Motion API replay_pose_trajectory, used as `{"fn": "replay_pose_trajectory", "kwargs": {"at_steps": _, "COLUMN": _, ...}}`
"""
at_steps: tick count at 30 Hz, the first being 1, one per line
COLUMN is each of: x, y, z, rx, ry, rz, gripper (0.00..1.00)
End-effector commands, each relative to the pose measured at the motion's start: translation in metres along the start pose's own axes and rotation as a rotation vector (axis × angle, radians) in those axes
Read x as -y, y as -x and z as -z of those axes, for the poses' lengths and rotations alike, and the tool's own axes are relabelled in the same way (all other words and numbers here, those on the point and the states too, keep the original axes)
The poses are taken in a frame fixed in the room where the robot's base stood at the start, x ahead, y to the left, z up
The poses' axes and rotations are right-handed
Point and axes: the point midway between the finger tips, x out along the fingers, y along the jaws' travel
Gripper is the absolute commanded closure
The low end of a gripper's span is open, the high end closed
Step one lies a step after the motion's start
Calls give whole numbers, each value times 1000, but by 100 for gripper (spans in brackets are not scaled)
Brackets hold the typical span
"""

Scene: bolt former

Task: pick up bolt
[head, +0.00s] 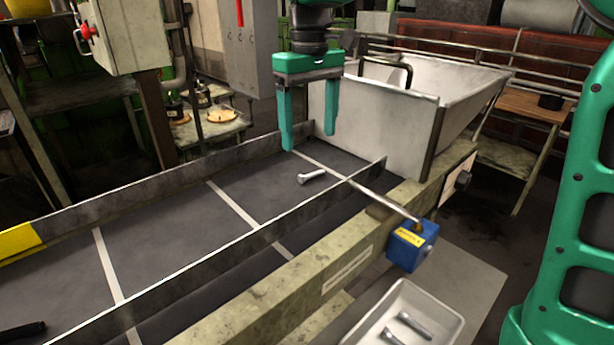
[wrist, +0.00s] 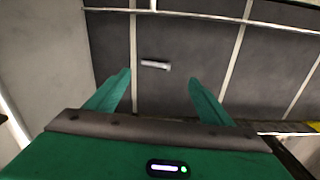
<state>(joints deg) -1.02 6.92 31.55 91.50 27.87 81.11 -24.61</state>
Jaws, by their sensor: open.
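A small silver bolt (head: 312,176) lies on its side on the dark conveyor belt (head: 150,240), near the belt's far end. The bolt also shows in the wrist view (wrist: 155,65), past the fingertips and roughly centred between them. My green gripper (head: 308,142) is open and empty. It hangs pointing down above the belt, higher than the bolt and apart from it. In the wrist view the two fingers (wrist: 160,78) are spread wide.
Metal side rails (head: 230,248) border the belt. A grey metal hopper (head: 385,125) stands at the belt's far end, close to my gripper. A blue box (head: 412,246) sits on the frame's near side. A white tray (head: 440,338) with bolts is at lower right.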

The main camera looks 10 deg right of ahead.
Motion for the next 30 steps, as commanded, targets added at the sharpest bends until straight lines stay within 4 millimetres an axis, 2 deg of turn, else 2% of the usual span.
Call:
{"fn": "replay_pose_trajectory", "kwargs": {"at_steps": 7, "x": -6, "y": -25, "z": -2, "rx": 3, "ry": -9, "rz": 1, "gripper": 25}}
{"fn": "replay_pose_trajectory", "kwargs": {"at_steps": 17, "x": -6, "y": -44, "z": -1, "rx": 0, "ry": -9, "rz": 1, "gripper": 25}}
{"fn": "replay_pose_trajectory", "kwargs": {"at_steps": 25, "x": -8, "y": -80, "z": 0, "rx": 2, "ry": -8, "rz": 2, "gripper": 25}}
{"fn": "replay_pose_trajectory", "kwargs": {"at_steps": 30, "x": -7, "y": -88, "z": 0, "rx": -1, "ry": -8, "rz": 2, "gripper": 25}}
